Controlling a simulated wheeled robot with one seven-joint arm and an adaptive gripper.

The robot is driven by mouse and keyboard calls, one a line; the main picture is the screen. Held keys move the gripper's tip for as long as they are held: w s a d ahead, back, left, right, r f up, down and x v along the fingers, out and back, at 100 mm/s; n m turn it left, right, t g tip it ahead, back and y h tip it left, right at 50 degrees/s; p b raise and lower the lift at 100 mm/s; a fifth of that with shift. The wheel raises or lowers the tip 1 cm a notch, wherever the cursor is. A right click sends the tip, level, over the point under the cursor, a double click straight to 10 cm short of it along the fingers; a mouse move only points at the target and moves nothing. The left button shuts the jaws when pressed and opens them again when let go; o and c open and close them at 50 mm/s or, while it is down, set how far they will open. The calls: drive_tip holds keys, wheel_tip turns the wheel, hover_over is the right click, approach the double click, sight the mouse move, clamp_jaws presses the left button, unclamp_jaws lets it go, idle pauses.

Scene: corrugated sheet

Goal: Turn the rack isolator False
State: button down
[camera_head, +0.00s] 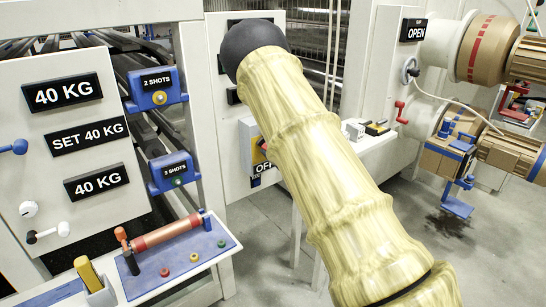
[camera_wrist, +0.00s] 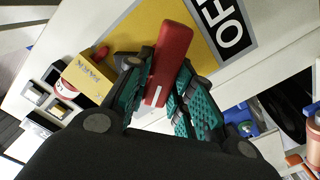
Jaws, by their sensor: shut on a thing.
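The rack isolator has a red handle (camera_wrist: 172,50) on a yellow plate (camera_wrist: 135,30), with a black "OFF" label (camera_wrist: 226,28) at the plate's edge. In the wrist view my gripper (camera_wrist: 168,82) is shut on the red handle, with a teal-padded finger on each side. The handle's far end sticks out beyond the fingers, and a white mark shows near its lower end. In the head view the yellow plate (camera_head: 255,138) and part of the "OFF" label (camera_head: 263,168) show on a white panel. My arm hides my gripper and most of the handle there.
A white shelf (camera_head: 378,140) with small devices stands right of the isolator. A "40 KG" panel (camera_head: 75,140) and a bench with a blue tray (camera_head: 180,262) are at left. Large pipes and a red lever (camera_head: 401,112) are at right. Grey floor (camera_head: 262,240) shows below.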

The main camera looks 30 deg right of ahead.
drive_tip(key=n+b, duration=0.1)
drive_tip(key=n, duration=0.1)
drive_tip(key=f+n+b, duration=0.1)
drive_tip(key=n+b, duration=0.1)
drive_tip(key=n, duration=0.1)
drive_tip(key=shift+a+n+b, duration=0.2)
drive_tip(key=shift+n+b, duration=0.1)
drive_tip(key=n+b, duration=0.3)
drive_tip(key=n, duration=0.1)
drive_tip(key=shift+f+n, duration=0.1)
drive_tip(key=shift+n, duration=0.3)
drive_tip(key=c, duration=1.2)
unclamp_jaws()
drive_tip(key=shift+c, duration=0.2)
drive_tip(key=shift+s, duration=0.1)
drive_tip(key=s, duration=1.1)
drive_tip(key=shift+s+d, duration=0.4)
